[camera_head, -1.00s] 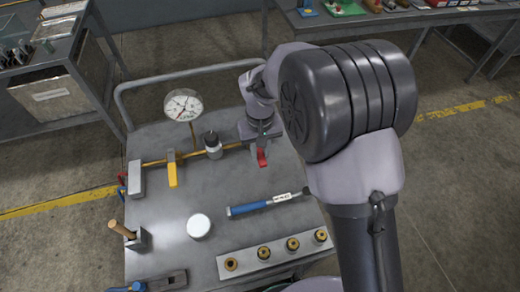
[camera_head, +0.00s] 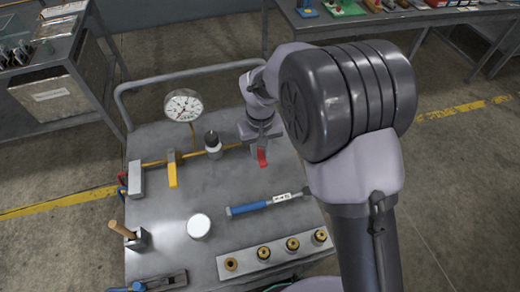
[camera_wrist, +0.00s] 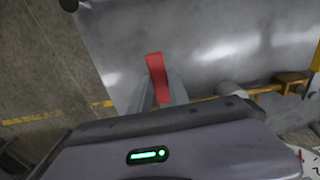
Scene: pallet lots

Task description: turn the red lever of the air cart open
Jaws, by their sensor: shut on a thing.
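The air cart (camera_head: 185,240) is a grey metal cart top with a brass pipe (camera_head: 232,147) along its far side. The red lever (camera_head: 262,158) sticks out toward the near side from under my gripper (camera_head: 260,138). In the wrist view the red lever (camera_wrist: 154,66) stands between the two grey fingers of my gripper (camera_wrist: 162,85), which are shut on it. The lever's pivot and valve body are hidden by my gripper. A yellow lever (camera_head: 172,172) on the same pipe points toward the near side.
A pressure gauge (camera_head: 183,105) and a grey-and-black fitting (camera_head: 212,143) stand left of my gripper. A blue-handled tool (camera_head: 262,205), a white round piece (camera_head: 199,226) and a strip with brass fittings (camera_head: 276,254) lie nearer. The cart's rail (camera_head: 180,75) runs behind.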

